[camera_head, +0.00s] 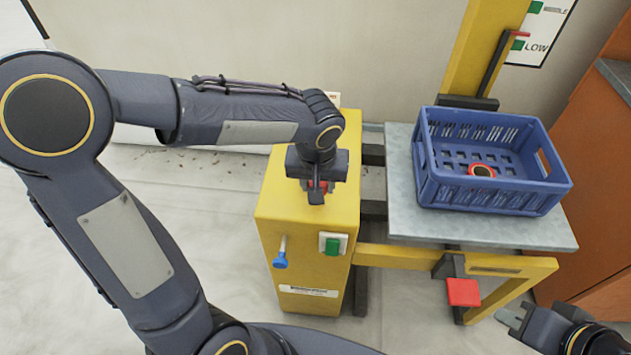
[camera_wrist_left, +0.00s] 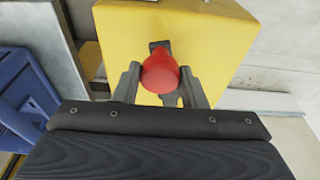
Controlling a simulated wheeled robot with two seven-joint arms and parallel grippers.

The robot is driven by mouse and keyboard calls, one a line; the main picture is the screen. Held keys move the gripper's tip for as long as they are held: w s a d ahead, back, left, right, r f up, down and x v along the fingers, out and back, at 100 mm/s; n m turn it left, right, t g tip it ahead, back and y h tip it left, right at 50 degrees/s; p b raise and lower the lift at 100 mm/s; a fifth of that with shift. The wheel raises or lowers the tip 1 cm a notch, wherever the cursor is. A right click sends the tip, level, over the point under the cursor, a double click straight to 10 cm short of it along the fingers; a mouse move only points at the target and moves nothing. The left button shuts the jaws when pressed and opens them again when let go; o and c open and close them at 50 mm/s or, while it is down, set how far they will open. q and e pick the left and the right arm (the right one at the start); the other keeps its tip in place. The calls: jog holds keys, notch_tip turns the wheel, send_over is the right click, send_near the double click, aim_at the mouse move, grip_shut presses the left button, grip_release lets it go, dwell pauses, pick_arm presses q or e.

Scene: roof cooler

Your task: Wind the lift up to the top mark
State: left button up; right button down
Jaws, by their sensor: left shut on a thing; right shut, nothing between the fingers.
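The lift's grey platform (camera_head: 400,215) carries a blue crate (camera_head: 490,198) with a red ring-shaped object (camera_head: 481,171) in it. A red pointer (camera_head: 520,33) at the yellow mast (camera_head: 478,50) stands just above the green LOW mark (camera_head: 517,45); the MIDDLE mark (camera_head: 535,7) is higher and the top mark is out of view. My left gripper (camera_head: 317,190) is over the yellow housing (camera_head: 305,215), shut on a red knob, which shows between its fingers in the left wrist view (camera_wrist_left: 160,73). My right gripper (camera_head: 512,318) is shut and empty at the lower right.
The housing's front has a blue-knobbed lever (camera_head: 280,260) and a green switch (camera_head: 332,246). A red pedal (camera_head: 463,292) sits low by the yellow frame (camera_head: 400,258). An orange cabinet (camera_head: 590,150) stands at the right. The pale floor at left is clear.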

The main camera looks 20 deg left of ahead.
pick_arm(q)
jog(key=shift+d, duration=0.25)
jog(key=shift+w+d, duration=0.5)
jog(key=shift+d, duration=0.25)
jog(key=shift+w+d, duration=0.15)
jog(key=shift+w+d, duration=0.55)
jog(key=shift+w, duration=0.15)
